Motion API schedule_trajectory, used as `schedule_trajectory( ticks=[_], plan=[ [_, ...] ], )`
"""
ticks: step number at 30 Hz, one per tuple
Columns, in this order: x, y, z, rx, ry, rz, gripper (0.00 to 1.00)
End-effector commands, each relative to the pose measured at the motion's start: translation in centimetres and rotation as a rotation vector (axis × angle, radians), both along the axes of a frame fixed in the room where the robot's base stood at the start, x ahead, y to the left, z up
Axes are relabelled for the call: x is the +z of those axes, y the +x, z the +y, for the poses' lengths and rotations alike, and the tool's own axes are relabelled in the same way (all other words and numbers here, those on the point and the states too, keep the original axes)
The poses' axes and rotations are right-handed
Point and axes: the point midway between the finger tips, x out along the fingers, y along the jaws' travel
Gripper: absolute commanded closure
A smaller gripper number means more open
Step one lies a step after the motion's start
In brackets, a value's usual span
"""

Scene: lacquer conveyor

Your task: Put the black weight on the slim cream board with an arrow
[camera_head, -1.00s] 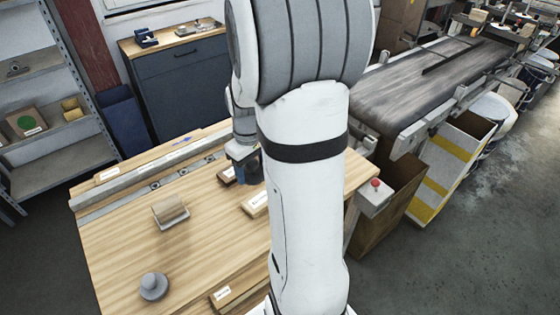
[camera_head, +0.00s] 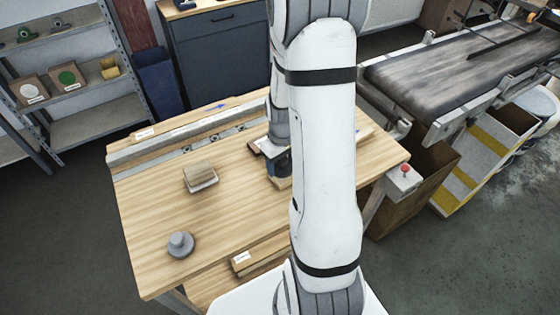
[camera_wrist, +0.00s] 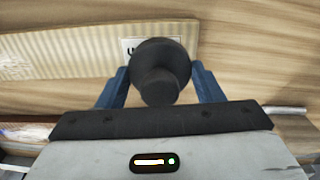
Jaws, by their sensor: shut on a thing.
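The black weight (camera_wrist: 160,72) is a dark round piece with a knob, between the blue fingers of my gripper (camera_wrist: 160,88) in the wrist view. My gripper (camera_head: 279,168) is shut on it, low over the right part of the table. A pale board (camera_wrist: 70,52) with a partly hidden label lies beneath the weight; I cannot tell whether they touch. Only an end of a pale board (camera_head: 280,184) shows below my gripper in the head view. A slim board with a blue arrow (camera_head: 190,118) lies along the table's far edge, behind a metal rail.
A grey knobbed weight (camera_head: 180,245) stands at the table's front left. A red button post (camera_head: 404,174) and conveyor (camera_head: 440,80) are at right.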

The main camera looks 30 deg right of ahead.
Motion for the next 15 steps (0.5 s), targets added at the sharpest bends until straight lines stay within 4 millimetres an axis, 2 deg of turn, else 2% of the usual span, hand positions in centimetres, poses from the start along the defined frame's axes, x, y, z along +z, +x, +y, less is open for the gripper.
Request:
schedule_trajectory(
  ticks=[8, 9, 15],
  plan=[
    [-0.38, 0.06, 0.02, 0.001, -0.001, -0.001, 0.77],
    [-0.27, 0.04, 0.03, 0.001, 0.000, 0.000, 0.37],
    [-0.23, 0.03, 0.06, 0.001, 0.000, 0.000, 0.21]
  ],
)
